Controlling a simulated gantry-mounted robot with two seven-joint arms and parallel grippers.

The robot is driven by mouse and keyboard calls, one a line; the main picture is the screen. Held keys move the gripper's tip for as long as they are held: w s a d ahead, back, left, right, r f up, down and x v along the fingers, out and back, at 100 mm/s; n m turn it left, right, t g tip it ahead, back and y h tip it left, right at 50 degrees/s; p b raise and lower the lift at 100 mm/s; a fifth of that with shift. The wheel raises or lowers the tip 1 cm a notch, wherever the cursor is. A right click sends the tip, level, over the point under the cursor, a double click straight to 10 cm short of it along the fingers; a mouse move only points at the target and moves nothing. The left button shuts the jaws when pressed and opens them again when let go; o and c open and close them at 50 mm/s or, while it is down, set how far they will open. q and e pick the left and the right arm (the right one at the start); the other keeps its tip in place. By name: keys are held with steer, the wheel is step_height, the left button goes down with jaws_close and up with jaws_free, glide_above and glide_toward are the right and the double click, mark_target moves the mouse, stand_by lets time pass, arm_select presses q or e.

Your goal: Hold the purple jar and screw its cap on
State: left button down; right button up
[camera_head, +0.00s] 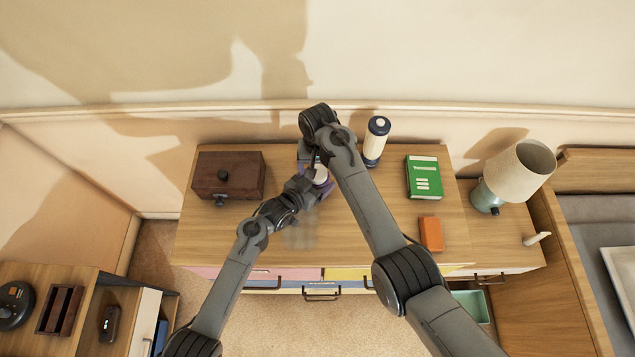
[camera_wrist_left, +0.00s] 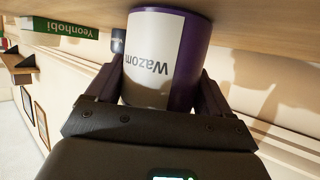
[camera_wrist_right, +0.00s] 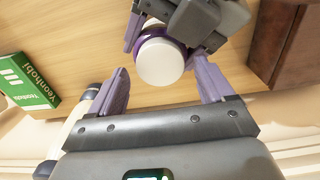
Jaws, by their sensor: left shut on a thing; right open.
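The purple jar with a white label (camera_wrist_left: 165,58) stands on the wooden dresser top, and my left gripper (camera_wrist_left: 163,95) is shut around its sides. In the head view the jar (camera_head: 318,183) is partly hidden by my arms. In the right wrist view a round white cap (camera_wrist_right: 160,62) sits over the jar's purple rim (camera_wrist_right: 152,32); I cannot tell how tightly it is seated. My right gripper (camera_wrist_right: 165,85) is open above the jar, its two fingers on either side of the cap and apart from it. My left gripper's dark body shows beyond the jar there.
A dark wooden box (camera_head: 228,174) stands left on the dresser (camera_head: 210,222). A cream bottle with dark ends (camera_head: 376,140) stands close right of my right arm. A green book (camera_head: 423,176), an orange box (camera_head: 431,233) and a lamp (camera_head: 515,175) are farther right.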

steer(key=shift+f, duration=1.1)
steer(key=c, duration=1.1)
steer(key=m, duration=0.3)
steer(key=shift+m, duration=0.3)
steer(key=m, duration=0.5)
steer(key=shift+a+m, duration=0.1)
steer(key=shift+m, duration=0.3)
steer(key=m, duration=0.7)
